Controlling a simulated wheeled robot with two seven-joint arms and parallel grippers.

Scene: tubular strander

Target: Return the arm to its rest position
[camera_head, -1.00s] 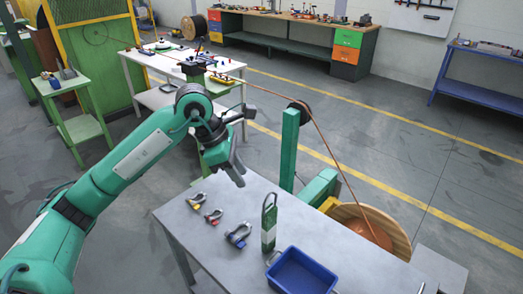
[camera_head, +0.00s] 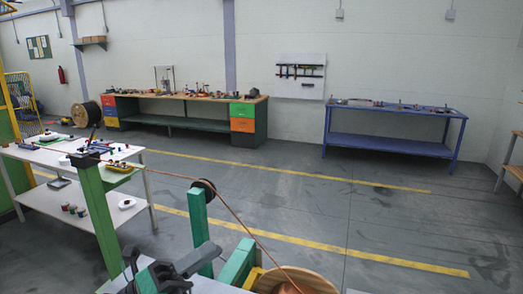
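My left gripper (camera_head: 168,262) shows at the bottom edge, left of the middle, as dark grey parts with two fingers spread apart. It looks open, with nothing seen between the fingers. It is in front of the green post (camera_head: 200,230) with the black pulley (camera_head: 204,190). Most of my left arm is below the picture. My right gripper and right arm are not in view.
A copper-coloured cable (camera_head: 232,212) runs from the white table (camera_head: 30,154) over the pulley to a wooden reel (camera_head: 312,280). A workbench (camera_head: 185,122) and a blue table (camera_head: 390,148) stand at the back wall. The middle floor is clear.

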